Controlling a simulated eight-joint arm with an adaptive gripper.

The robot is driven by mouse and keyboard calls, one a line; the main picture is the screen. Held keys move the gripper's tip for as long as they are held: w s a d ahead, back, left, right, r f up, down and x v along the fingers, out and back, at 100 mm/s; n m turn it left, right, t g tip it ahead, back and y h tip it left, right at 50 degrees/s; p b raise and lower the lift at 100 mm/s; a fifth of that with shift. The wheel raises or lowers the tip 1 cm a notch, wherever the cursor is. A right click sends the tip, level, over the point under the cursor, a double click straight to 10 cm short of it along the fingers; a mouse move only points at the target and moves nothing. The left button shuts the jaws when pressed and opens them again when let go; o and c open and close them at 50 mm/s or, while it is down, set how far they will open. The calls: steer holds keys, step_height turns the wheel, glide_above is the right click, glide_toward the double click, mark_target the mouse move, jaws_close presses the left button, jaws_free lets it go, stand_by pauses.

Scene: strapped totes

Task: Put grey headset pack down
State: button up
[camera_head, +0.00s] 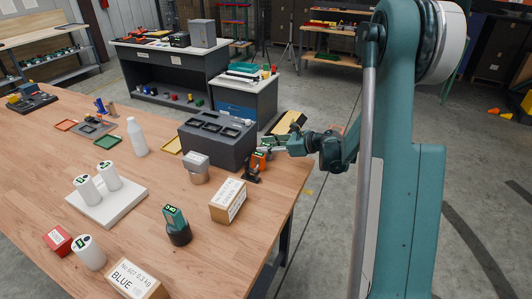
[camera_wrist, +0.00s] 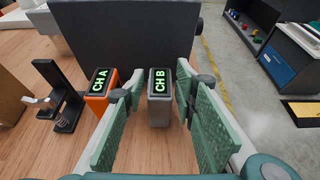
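The grey headset pack (camera_wrist: 160,108), with a lit "CH B" label on top, stands upright on the wooden table in the wrist view. My gripper (camera_wrist: 162,88) is open, with one green finger pad on each side of the pack. A gap shows on the right side; the left pad is close, and I cannot tell if it touches. An orange pack (camera_wrist: 99,104) labelled "CH A" stands just left, outside the left finger. In the head view my gripper (camera_head: 266,149) is at the table's right edge, over the orange pack (camera_head: 258,161); the grey pack is mostly hidden there.
A dark slotted block (camera_head: 210,153) stands right behind the packs. A black stand (camera_wrist: 61,98) is left of the orange pack. The table edge is close on the right.

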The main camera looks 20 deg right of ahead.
mark_target(266, 145)
steer(key=c, duration=0.8)
steer(key=shift+r+p, duration=1.15)
steer(key=shift+r, duration=3.85)
